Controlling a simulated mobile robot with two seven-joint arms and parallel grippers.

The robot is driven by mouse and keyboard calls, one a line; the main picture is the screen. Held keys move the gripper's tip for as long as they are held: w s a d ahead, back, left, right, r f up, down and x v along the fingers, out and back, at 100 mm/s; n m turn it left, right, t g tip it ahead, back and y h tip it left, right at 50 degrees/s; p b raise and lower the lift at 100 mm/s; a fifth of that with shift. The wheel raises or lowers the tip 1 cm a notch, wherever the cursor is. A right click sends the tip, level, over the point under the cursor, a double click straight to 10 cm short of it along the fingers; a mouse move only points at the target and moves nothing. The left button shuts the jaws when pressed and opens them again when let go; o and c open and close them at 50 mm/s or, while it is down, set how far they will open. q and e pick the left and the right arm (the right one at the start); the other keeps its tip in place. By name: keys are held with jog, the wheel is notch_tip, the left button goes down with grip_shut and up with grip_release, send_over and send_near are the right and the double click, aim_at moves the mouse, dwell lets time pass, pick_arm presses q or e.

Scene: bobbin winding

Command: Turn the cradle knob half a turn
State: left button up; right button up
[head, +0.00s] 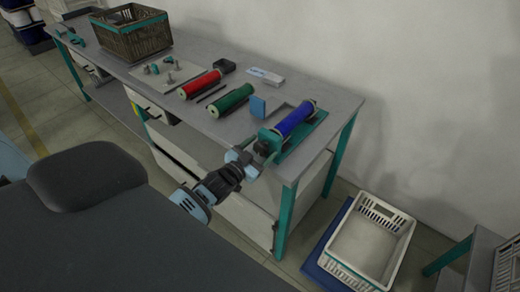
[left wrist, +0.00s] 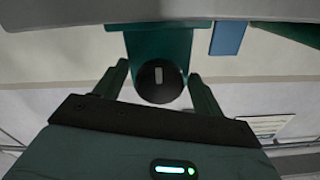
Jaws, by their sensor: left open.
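The teal cradle (head: 308,133) sits at the near right end of the table and carries a blue spool (head: 295,118). Its dark round knob (left wrist: 158,82) faces the left wrist camera and bears a pale mark that stands nearly upright in that view. My left gripper (head: 262,155) is at the cradle's near end, and its wrist view shows the fingers (left wrist: 159,80) open, one on each side of the knob. Small gaps show between the fingers and the knob. In the head view the gripper largely hides the knob. My right gripper is in neither view.
A green spool (head: 231,100) and a red spool (head: 200,84) lie left of the cradle, with a blue block (head: 258,107) nearby. A wicker basket (head: 131,40) stands at the far left. A white crate (head: 372,243) is on the floor at right.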

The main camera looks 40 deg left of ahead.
pick_arm(q)
jog(key=s, duration=0.7)
jog(key=shift+s+a, duration=0.35)
jog(key=shift+s, duration=0.05)
jog(key=s+d+f+g, duration=0.3)
jog(key=s+d+f, duration=0.1)
jog(key=s, duration=0.6)
jog(key=s+d+f+n+g+p, duration=0.1)
jog(key=s+d+f+g, duration=0.2)
jog(key=s, duration=0.7)
jog(key=s+d+f+n+g+p, duration=0.1)
jog(key=s+d+f+g, duration=0.2)
jog(key=s+d+f, duration=0.3)
jog(key=s+d, duration=0.2)
jog(key=s, duration=0.2)
jog(key=shift+s+d+f, duration=0.25)
jog(key=shift+s+f, duration=0.05)
jog(key=shift+s, duration=0.05)
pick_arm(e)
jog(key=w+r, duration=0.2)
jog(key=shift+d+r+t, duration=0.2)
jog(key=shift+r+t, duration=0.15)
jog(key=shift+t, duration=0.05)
